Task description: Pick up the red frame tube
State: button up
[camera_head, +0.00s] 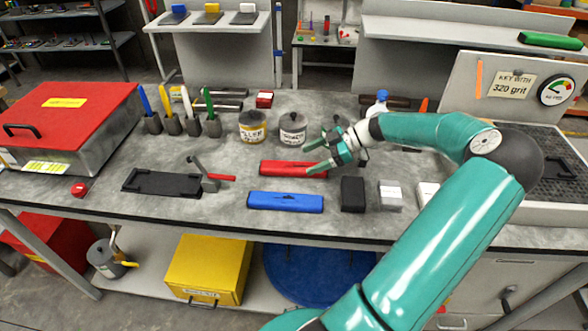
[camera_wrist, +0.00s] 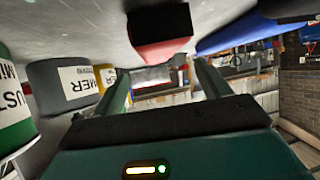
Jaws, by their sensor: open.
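The red frame tube (camera_head: 282,168) lies flat on the grey workbench, behind a blue tube. My gripper (camera_head: 309,160) is open and empty at the red tube's right end, its fingers pointing left. The nearer finger overlaps the tube's right end in the head view; I cannot tell whether they touch. In the wrist view the red tube (camera_wrist: 160,40) shows end-on at the top centre, beyond the open fingers (camera_wrist: 160,72) and not between them.
The blue tube (camera_head: 285,202) lies in front. A primer can (camera_head: 292,130) and a yellow filler can (camera_head: 252,127) stand behind. A black block (camera_head: 353,195) and a grey block (camera_head: 390,196) sit at right.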

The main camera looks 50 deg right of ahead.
aim_at(294, 165)
jog(key=shift+x, duration=2.55)
jog(key=shift+w+d+r, duration=0.1)
jog(key=c, duration=1.3)
